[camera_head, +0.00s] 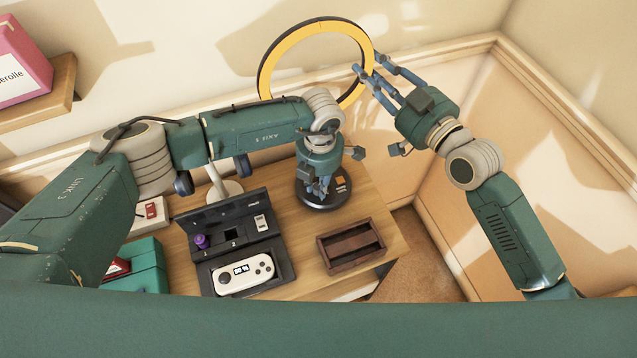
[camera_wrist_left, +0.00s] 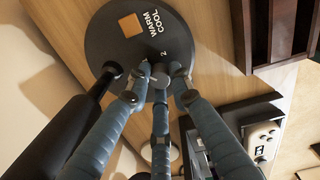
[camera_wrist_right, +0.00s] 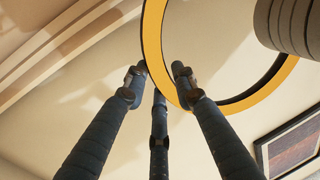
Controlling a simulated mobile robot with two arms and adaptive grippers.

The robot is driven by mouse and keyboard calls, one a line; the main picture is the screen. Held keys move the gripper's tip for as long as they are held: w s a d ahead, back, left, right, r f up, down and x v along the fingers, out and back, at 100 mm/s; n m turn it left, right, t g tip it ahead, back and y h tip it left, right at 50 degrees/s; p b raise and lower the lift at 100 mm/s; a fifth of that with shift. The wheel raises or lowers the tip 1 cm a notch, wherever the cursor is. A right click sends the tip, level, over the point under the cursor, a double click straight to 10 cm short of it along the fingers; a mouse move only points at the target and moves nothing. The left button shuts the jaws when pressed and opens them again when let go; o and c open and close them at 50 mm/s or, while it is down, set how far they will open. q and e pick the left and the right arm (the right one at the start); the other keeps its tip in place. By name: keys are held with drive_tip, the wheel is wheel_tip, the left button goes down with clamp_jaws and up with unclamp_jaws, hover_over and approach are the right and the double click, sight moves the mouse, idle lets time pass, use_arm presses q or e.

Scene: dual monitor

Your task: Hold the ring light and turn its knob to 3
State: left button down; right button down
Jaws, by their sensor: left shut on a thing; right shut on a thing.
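The ring light has a yellow ring (camera_head: 283,48) standing upright at the back and a dark round base (camera_head: 343,200) on the desk. In the left wrist view the base (camera_wrist_left: 105,45) shows an orange square, the words WARM and COOL, and a small digit that may be 2. My left gripper (camera_head: 322,192) points down at the base, shut on the grey knob (camera_wrist_left: 160,76); its fingers partly hide the knob, and I cannot read its setting. My right gripper (camera_head: 366,76) is shut on the right edge of the ring, which also shows in the right wrist view (camera_wrist_right: 152,45).
A wooden tray (camera_head: 351,245) stands right of a black case (camera_head: 287,272) with a white game controller (camera_head: 243,274). A teal box (camera_head: 146,256) is at the left. Walls close in behind and to the right. A pink box (camera_head: 18,60) sits on a shelf.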

use_arm(q)
drive_tip(key=m, duration=0.4)
drive_tip(key=shift+a+m, duration=0.1)
drive_tip(key=shift+m, duration=0.2)
drive_tip(key=m, duration=0.5)
drive_tip(key=shift+m, duration=0.3)
drive_tip(key=m, duration=0.5)
drive_tip(key=shift+w+a, duration=0.1)
drive_tip(key=shift+m+h, duration=0.3)
drive_tip(key=shift+m, duration=2.4)
drive_tip(key=shift+w, duration=0.1)
drive_tip(key=shift+r, duration=0.1)
drive_tip(key=c, duration=1.5)
unclamp_jaws()
drive_tip(key=shift+c, duration=0.2)
